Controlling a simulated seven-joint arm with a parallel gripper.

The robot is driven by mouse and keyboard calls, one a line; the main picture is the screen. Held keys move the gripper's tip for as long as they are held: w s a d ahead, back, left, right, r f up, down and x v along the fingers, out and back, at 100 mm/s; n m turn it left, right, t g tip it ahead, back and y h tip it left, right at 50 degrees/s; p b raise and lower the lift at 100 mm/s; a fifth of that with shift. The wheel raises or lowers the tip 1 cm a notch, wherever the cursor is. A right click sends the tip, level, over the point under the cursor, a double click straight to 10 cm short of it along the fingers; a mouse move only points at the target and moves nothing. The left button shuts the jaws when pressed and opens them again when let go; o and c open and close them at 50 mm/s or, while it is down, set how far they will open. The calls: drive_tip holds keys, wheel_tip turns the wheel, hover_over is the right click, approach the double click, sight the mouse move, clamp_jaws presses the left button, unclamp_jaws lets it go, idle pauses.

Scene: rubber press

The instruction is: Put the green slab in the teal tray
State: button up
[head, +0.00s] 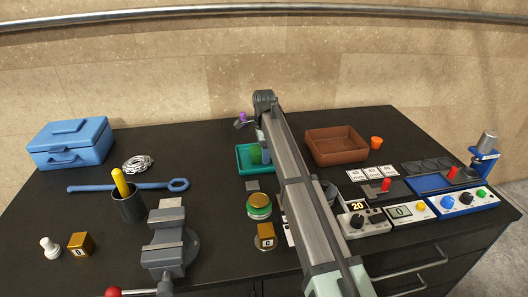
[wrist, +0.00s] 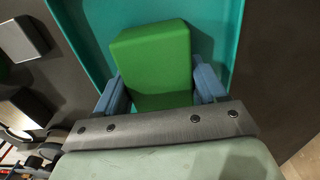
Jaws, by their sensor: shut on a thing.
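The green slab (wrist: 155,62) is between the two blue fingers of my gripper (wrist: 162,88) in the wrist view, and the gripper is shut on it. The teal tray (wrist: 212,22) lies behind and around the slab in that view. In the head view the teal tray (head: 243,168) is on the dark table left of my arm, and a bit of the green slab (head: 256,152) shows over it beside my gripper. My arm hides the tray's right part. I cannot tell whether the slab touches the tray floor.
A blue wrench (head: 125,186) and a vise (head: 170,240) are at left.

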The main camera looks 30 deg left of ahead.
drive_tip(key=shift+f, duration=0.1)
drive_tip(key=o, duration=1.3)
wheel_tip(320, 180, up, 12)
drive_tip(key=shift+r, duration=0.15)
